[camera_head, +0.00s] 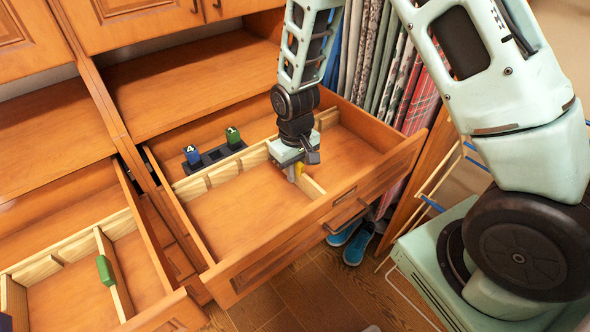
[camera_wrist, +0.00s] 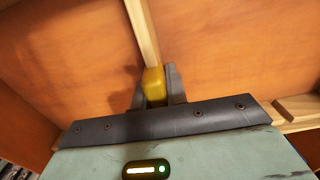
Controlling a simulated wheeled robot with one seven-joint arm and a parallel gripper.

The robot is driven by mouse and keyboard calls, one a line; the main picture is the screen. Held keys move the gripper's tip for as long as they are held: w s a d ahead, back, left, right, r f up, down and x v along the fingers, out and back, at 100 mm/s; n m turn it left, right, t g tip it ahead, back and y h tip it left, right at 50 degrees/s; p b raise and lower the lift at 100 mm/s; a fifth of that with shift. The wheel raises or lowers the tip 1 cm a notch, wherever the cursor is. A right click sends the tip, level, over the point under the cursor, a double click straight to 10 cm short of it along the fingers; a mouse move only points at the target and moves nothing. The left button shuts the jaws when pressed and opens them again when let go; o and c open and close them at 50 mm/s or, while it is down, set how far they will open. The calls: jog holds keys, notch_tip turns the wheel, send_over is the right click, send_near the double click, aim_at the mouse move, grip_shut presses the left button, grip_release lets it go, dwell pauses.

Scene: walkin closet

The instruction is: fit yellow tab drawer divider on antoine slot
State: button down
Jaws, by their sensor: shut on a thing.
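My gripper (camera_head: 297,173) is inside the middle open drawer (camera_head: 240,205), shut on the yellow tab (camera_wrist: 153,82) of a pale wooden divider. The divider (camera_head: 312,187) runs from my gripper toward the drawer's front panel; it also shows as a thin strip in the wrist view (camera_wrist: 143,30). One finger is on each side of the tab. A pale slotted rail (camera_head: 222,173) crosses the drawer behind my gripper. My gripper hides the divider's near end, so I cannot tell whether it sits in a slot. No slot name is readable.
Behind the rail, a dark holder (camera_head: 213,155) carries a blue piece (camera_head: 191,154) and a green piece (camera_head: 233,135). The left open drawer (camera_head: 75,290) has a divider with a green tab (camera_head: 105,270). Hanging clothes (camera_head: 375,60) are close to the drawer's right side.

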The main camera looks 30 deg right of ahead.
jog(key=c, duration=1.3)
grip_release()
notch_tip(320, 180, up, 17)
jog(key=b, duration=0.3)
jog(key=shift+r, duration=0.2)
